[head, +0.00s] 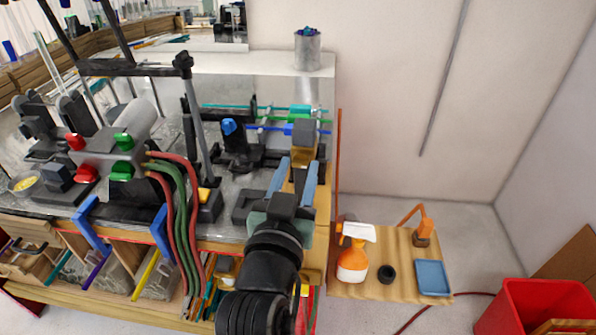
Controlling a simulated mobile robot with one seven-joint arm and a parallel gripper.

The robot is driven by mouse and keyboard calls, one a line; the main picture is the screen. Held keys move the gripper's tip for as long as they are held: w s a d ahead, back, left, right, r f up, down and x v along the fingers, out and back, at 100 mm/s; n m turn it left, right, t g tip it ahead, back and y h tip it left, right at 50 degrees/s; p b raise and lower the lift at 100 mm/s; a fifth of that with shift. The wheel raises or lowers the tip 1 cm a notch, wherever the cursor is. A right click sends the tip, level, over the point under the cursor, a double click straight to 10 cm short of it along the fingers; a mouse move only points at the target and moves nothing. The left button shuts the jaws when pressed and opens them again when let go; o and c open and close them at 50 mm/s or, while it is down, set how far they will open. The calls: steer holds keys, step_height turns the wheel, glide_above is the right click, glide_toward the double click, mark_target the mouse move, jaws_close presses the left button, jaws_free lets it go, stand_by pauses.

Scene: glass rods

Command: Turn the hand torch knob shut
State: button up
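My gripper (292,182) reaches over the right end of the bench, its two light-blue fingers spread apart and pointing away from me. A brass-coloured piece (303,156) with a dark grey block (304,132) shows at and beyond the fingertips; I cannot tell whether the fingers touch it. I cannot tell for sure which thing is the hand torch, and no torch knob shows clearly by my gripper. A grey burner body (100,155) with red and green knobs (123,141) stands at the left, well away from my gripper.
Red and green hoses (178,205) hang over the bench front. A black stand with a blue top (232,130) and coloured rods (270,117) lie behind my gripper. A low wooden shelf (385,285) holds an orange spray bottle (353,262). A red bin (545,305) stands right.

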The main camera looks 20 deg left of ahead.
steer(key=shift+o, duration=1.2)
steer(key=v, duration=1.3)
steer(key=shift+p, duration=0.4)
